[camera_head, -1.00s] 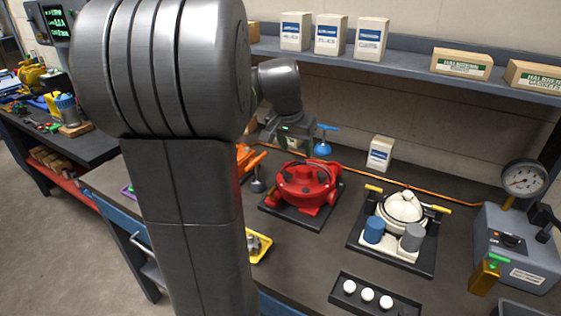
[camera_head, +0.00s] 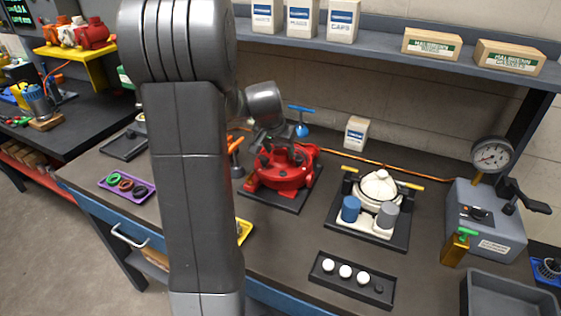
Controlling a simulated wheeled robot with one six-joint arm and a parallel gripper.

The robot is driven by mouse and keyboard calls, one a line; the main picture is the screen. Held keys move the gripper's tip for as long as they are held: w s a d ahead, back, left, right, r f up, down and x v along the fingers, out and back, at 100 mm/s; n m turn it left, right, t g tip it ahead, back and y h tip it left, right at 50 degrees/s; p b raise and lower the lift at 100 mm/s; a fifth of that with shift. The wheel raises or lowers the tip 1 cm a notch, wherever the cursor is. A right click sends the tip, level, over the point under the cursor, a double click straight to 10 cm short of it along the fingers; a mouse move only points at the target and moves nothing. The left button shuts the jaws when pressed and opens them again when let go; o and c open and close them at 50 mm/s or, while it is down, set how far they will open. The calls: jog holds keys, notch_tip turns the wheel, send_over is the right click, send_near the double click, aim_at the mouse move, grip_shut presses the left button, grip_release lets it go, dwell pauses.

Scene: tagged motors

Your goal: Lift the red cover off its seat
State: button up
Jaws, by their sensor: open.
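The red cover (camera_head: 284,159) is the upper part of a red motor housing (camera_head: 278,179), which sits on a black base plate (camera_head: 287,203) on the bench. My gripper (camera_head: 276,146) is at the top of the red cover, pointing down, with its fingers over the cover's upper side. The gripper is open. My wrist and its fingers hide part of the cover's top, and I cannot tell whether the fingers touch it.
A white motor (camera_head: 379,187) with yellow handles stands to the right, with blue and grey cylinders in front. A blue valve-handled tool (camera_head: 301,129) stands behind the red motor. A black tray (camera_head: 351,280) of white balls lies in front. My arm blocks the left-centre.

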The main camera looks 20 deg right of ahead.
aim_at(280, 152)
jog(key=shift+x, duration=1.15)
grip_shut()
jog(key=shift+r, duration=0.1)
jog(key=shift+w, duration=0.1)
jog(key=shift+d+r, duration=0.1)
jog(key=shift+r, duration=0.2)
notch_tip(280, 152, up, 12)
jog(key=p, duration=0.1)
jog(key=shift+r, duration=0.2)
